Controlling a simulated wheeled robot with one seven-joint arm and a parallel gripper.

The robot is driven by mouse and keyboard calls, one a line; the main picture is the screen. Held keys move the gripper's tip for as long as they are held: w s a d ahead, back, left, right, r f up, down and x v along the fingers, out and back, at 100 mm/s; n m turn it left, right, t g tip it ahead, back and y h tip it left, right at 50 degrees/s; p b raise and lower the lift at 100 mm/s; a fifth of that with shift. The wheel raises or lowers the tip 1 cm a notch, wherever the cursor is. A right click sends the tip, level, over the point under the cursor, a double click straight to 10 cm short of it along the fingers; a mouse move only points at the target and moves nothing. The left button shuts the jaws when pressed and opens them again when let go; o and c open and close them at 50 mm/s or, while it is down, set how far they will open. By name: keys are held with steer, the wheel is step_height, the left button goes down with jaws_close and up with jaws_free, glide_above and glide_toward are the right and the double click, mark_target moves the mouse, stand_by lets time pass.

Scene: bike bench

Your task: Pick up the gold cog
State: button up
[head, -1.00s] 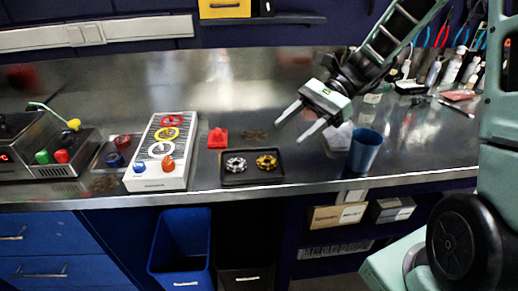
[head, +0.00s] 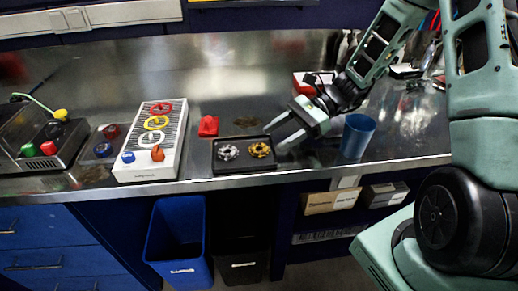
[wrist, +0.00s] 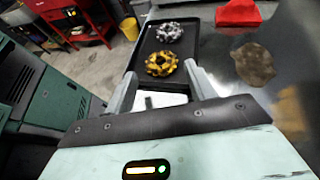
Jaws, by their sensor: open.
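The gold cog (head: 259,149) lies flat in the right part of a small black tray (head: 244,168) on the steel bench. A silver cog (head: 228,152) lies to its left in the same tray. My gripper (head: 272,137) is open and empty, with its fingers just right of the gold cog. In the wrist view, the gold cog (wrist: 161,63) shows just beyond the two fingertips (wrist: 162,75), roughly centred between them. The silver cog (wrist: 169,32) lies farther off. The fingers do not appear to touch the gold cog.
A red part (head: 208,126) stands behind the tray. A blue cup (head: 357,136) stands to the right of my gripper. A white rack (head: 148,165) with rings and knobs is at the left. The bench's front edge runs close before the tray.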

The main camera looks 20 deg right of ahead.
mark_target(255, 150)
steer(key=x, duration=0.4)
steer(key=shift+a, duration=0.2)
steer(key=c, duration=0.8)
steer(key=shift+o, duration=0.2)
